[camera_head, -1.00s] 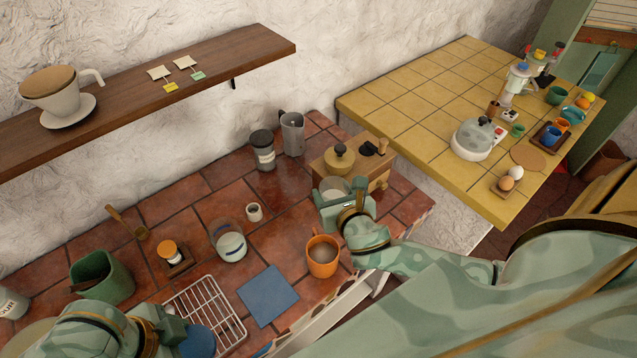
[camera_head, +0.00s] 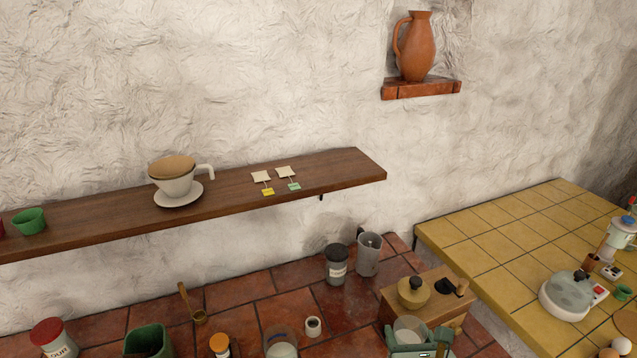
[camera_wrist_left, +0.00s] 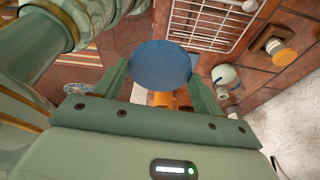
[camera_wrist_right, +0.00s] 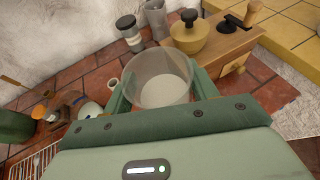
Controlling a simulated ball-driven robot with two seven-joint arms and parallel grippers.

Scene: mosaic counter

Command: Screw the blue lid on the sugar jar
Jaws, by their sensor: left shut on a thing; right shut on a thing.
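My left gripper (camera_wrist_left: 160,78) is shut on the round blue lid (camera_wrist_left: 160,62) in the left wrist view, with a finger on each side. It is outside the head view. My right gripper (camera_wrist_right: 160,88) is shut on a clear glass jar (camera_wrist_right: 161,68) with an open top and pale contents. In the head view my right gripper (camera_head: 418,346) and this jar (camera_head: 410,328) are at the bottom edge, just in front of the wooden grinder. No label shows which jar holds sugar. The lid is apart from both jars.
The wooden grinder (camera_head: 432,294) is close behind the right gripper.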

